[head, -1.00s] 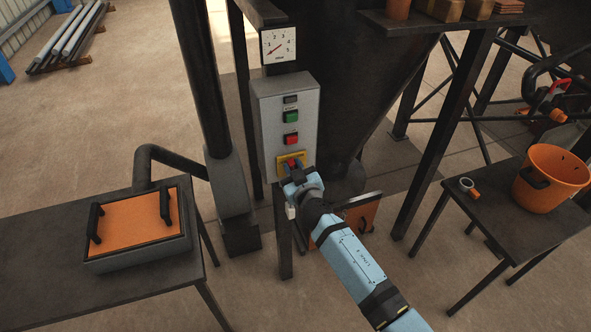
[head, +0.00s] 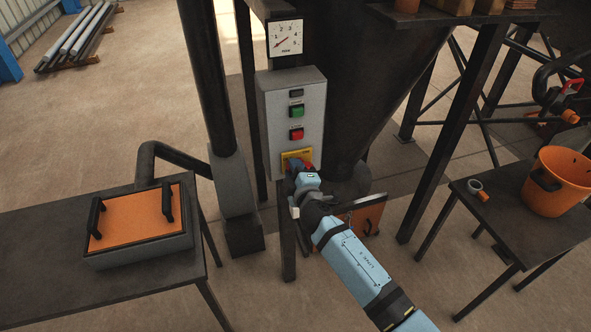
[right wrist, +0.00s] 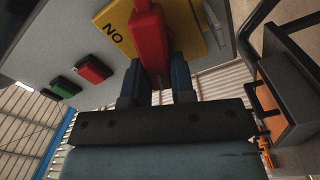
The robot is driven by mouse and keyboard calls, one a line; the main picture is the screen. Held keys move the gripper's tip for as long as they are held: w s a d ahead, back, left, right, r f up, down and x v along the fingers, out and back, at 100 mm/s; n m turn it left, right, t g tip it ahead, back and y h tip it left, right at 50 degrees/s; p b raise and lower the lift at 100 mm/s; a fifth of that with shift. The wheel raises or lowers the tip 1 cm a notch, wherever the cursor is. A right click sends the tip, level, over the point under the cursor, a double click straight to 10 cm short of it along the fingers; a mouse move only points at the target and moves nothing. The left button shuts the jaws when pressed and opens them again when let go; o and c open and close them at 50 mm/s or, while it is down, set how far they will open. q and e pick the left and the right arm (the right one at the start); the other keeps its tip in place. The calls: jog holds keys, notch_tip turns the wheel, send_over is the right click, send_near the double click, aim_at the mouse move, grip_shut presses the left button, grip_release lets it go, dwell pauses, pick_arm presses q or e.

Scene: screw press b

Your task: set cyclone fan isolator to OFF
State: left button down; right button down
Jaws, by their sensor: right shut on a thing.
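The isolator has a red handle (right wrist: 150,45) on a yellow plate (right wrist: 118,25), low on the front of a grey control box. In the head view the yellow plate (head: 297,156) shows just above my right gripper (head: 300,170), which partly covers the red handle (head: 304,167). In the right wrist view the two dark fingers of my right gripper (right wrist: 157,82) are shut around the handle's near end. Letters on the plate beside the handle look like an upside-down ON. Which mark the handle points to is unclear. My left gripper is not in view.
The grey control box (head: 273,125) carries a green button (head: 297,111) and a red button (head: 297,134); a gauge (head: 285,37) hangs above. A table with an orange-lidded box (head: 134,217) stands left, a table with an orange bucket (head: 553,182) right. A dark hopper rises behind.

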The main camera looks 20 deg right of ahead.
jog(key=shift+f+n, duration=0.15)
jog(key=shift+n, duration=0.8)
jog(key=shift+f+n, duration=0.15)
jog(key=shift+n, duration=0.8)
jog(key=c, duration=1)
grip_release()
jog(key=shift+o, duration=0.2)
jog(key=shift+f, duration=0.1)
jog(key=s+b, duration=0.1)
jog(key=s, duration=1.2)
jog(key=shift+s+d+b, duration=0.2)
jog(key=shift+s+b, duration=0.2)
